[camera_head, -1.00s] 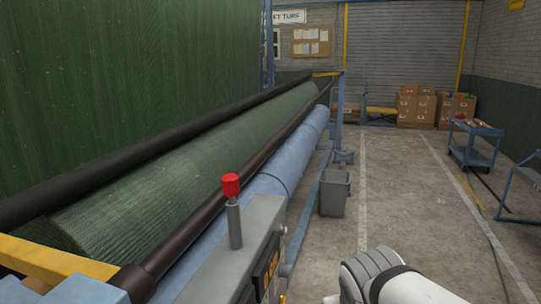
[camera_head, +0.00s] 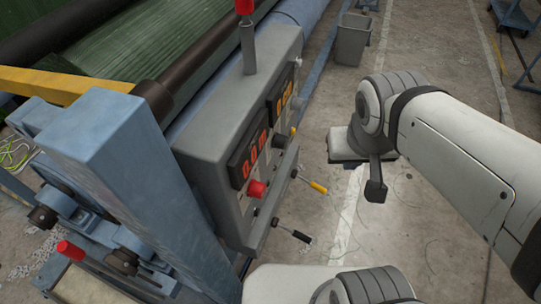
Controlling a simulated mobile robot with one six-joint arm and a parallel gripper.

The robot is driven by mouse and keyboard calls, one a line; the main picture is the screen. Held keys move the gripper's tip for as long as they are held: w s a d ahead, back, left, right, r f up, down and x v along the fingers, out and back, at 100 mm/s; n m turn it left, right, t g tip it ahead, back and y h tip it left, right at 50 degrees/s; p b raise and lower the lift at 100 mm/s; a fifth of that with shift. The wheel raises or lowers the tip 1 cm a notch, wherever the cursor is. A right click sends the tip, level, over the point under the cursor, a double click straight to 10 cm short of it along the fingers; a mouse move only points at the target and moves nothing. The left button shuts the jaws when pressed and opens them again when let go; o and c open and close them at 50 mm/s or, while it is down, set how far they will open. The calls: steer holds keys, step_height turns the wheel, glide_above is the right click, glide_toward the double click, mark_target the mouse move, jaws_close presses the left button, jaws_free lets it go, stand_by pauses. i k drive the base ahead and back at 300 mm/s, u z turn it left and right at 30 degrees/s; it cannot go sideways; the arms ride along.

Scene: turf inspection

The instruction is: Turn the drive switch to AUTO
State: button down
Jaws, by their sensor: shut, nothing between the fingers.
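The grey control box (camera_head: 215,145) stands left of centre, its face turned right and seen steeply. It carries two lit displays (camera_head: 255,150), a red knob (camera_head: 256,189), a dark knob (camera_head: 280,141), a yellow-tipped lever (camera_head: 316,187) and a black-tipped lever (camera_head: 298,235). No label is readable, so I cannot tell which control is the drive switch or its setting. My gripper (camera_head: 375,189) is right of the box face, apart from the controls. Its dark end shows below my white wrist; it is shut and empty, partly hidden by the wrist.
A blue post (camera_head: 120,130) and a yellow bar (camera_head: 65,88) stand left of the box. A red-topped post (camera_head: 248,45) rises from the box. The green turf roll (camera_head: 115,60) lies behind. A grey bin (camera_head: 352,40) stands beyond. The floor to the right is largely clear.

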mark_target(257, 190)
steer(key=u, duration=0.3)
steer(key=k, duration=0.9)
steer(key=z, duration=0.25)
